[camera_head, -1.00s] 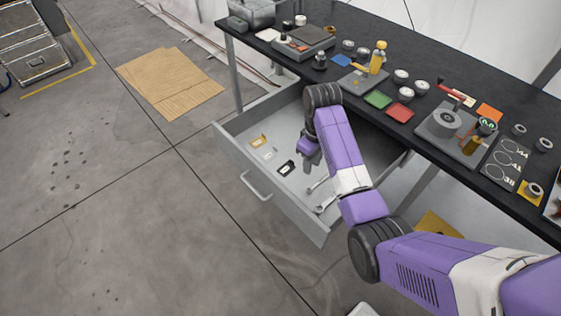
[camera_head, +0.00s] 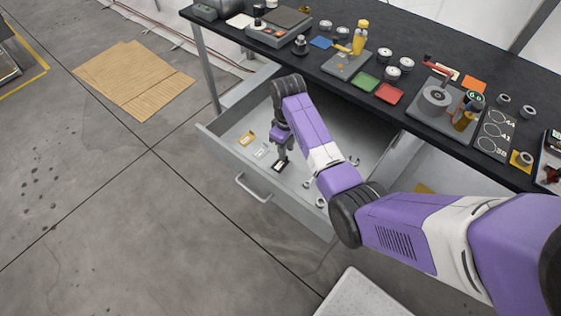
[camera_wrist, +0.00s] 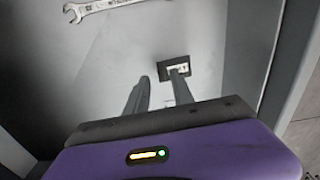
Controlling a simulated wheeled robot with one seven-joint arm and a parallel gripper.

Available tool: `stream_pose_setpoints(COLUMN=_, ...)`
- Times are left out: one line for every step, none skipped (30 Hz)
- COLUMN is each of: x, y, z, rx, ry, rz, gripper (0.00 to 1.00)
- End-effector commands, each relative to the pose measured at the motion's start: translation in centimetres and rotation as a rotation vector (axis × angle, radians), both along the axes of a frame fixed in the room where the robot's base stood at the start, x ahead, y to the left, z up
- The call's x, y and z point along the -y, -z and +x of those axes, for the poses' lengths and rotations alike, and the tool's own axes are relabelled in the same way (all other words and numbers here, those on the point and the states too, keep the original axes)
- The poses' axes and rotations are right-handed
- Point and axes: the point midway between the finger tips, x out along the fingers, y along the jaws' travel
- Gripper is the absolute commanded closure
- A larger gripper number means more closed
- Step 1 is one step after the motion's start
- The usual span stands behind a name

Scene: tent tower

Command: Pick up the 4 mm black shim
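The black shim (camera_head: 279,166) is a small dark rectangle with a pale middle, lying on the floor of the open drawer (camera_head: 222,154) near its front wall. In the wrist view the black shim (camera_wrist: 175,66) lies beyond my fingertips, in line with the right finger, which overlaps its lower edge. My gripper (camera_head: 282,157) points down just above the shim. In the wrist view my gripper (camera_wrist: 160,76) has its fingers apart with nothing held between them. I cannot tell whether a fingertip touches the shim.
A yellow shim (camera_head: 247,138) and a pale shim (camera_head: 262,150) lie left of the black one. A wrench (camera_wrist: 95,7) lies in the drawer. The drawer walls surround the gripper, and the black workbench (camera_head: 420,90) holding parts stands behind.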

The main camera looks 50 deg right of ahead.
Motion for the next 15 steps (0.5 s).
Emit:
stream_pose_setpoints(x=0.2, y=0.6, z=-0.1, rx=-0.003, ry=0.001, rz=0.002, gripper=0.71)
stream_pose_setpoints(x=0.2, y=1.1, z=-0.1, rx=-0.003, ry=0.001, rz=0.002, gripper=0.71)
stream_pose_setpoints(x=0.2, y=1.7, z=-0.1, rx=-0.002, ry=0.000, rz=0.001, gripper=0.71)
stream_pose_setpoints(x=0.2, y=2.0, z=-0.1, rx=-0.002, ry=0.000, rz=0.001, gripper=0.71)
stream_pose_setpoints(x=0.2, y=2.3, z=-0.1, rx=-0.001, ry=0.000, rz=0.001, gripper=0.71)
stream_pose_setpoints(x=0.2, y=2.6, z=-0.1, rx=-0.001, ry=0.001, rz=0.000, gripper=0.71)
stream_pose_setpoints(x=0.2, y=2.7, z=-0.1, rx=-0.001, ry=0.001, rz=0.000, gripper=0.71)
stream_pose_setpoints(x=0.2, y=2.8, z=-0.1, rx=0.000, ry=0.001, rz=0.000, gripper=0.71)
stream_pose_setpoints(x=0.2, y=2.9, z=-0.1, rx=0.000, ry=0.001, rz=0.000, gripper=0.71)
stream_pose_setpoints(x=0.2, y=2.9, z=-0.1, rx=0.001, ry=0.001, rz=0.000, gripper=0.71)
stream_pose_setpoints(x=0.2, y=2.9, z=0.0, rx=0.001, ry=0.001, rz=-0.001, gripper=0.71)
stream_pose_setpoints(x=0.2, y=2.9, z=0.0, rx=0.001, ry=0.001, rz=-0.001, gripper=0.71)
stream_pose_setpoints(x=0.2, y=2.9, z=0.0, rx=0.001, ry=0.001, rz=-0.001, gripper=0.71)
stream_pose_setpoints(x=0.2, y=2.9, z=0.0, rx=0.001, ry=0.001, rz=-0.001, gripper=0.71)
stream_pose_setpoints(x=0.2, y=2.9, z=0.0, rx=0.001, ry=0.001, rz=-0.001, gripper=0.73)
